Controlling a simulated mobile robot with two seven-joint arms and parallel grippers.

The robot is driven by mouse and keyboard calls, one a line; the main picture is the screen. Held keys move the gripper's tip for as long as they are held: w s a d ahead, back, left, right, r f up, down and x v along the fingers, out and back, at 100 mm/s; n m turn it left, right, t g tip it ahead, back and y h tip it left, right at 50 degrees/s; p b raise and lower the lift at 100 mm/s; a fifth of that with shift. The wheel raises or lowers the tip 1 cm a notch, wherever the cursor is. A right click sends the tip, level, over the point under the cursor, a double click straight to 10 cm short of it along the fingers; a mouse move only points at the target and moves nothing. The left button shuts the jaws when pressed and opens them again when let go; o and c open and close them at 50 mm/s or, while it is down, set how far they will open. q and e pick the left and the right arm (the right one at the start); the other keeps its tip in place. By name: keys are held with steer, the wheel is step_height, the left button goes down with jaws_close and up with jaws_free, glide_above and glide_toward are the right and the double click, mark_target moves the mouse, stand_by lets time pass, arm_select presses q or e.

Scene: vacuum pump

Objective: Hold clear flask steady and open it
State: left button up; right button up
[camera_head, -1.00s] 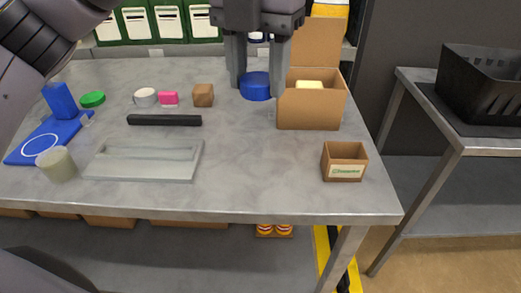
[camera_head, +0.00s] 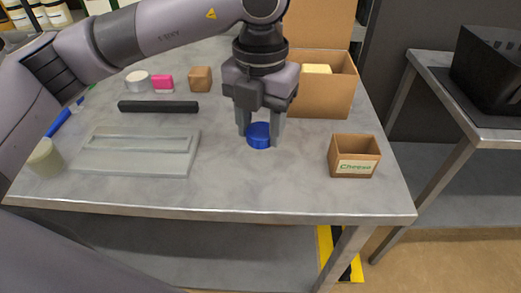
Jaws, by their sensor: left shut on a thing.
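My left gripper (camera_head: 260,138) points down over the middle right of the table, its two fingers on either side of a round blue cap (camera_head: 259,135). It is shut on the cap, which is at or just above the tabletop; I cannot tell which. No clear flask can be made out. A pale cup (camera_head: 45,158) stands at the table's left edge, partly beside my left arm. My right gripper is not in view.
An open cardboard box (camera_head: 325,92) stands behind and right of the gripper. A small box labelled Cheese (camera_head: 354,156) is at the right. A grey tray (camera_head: 140,165), a black bar (camera_head: 158,106) and small items lie left. The front middle of the grey table (camera_head: 245,190) is clear.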

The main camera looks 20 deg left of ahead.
mark_target(261, 165)
arm_select(q)
step_height(261, 165, down, 6)
steer(key=shift+f, duration=0.1)
stand_by(0.4)
steer(key=shift+f, duration=0.1)
steer(key=o, duration=1.2)
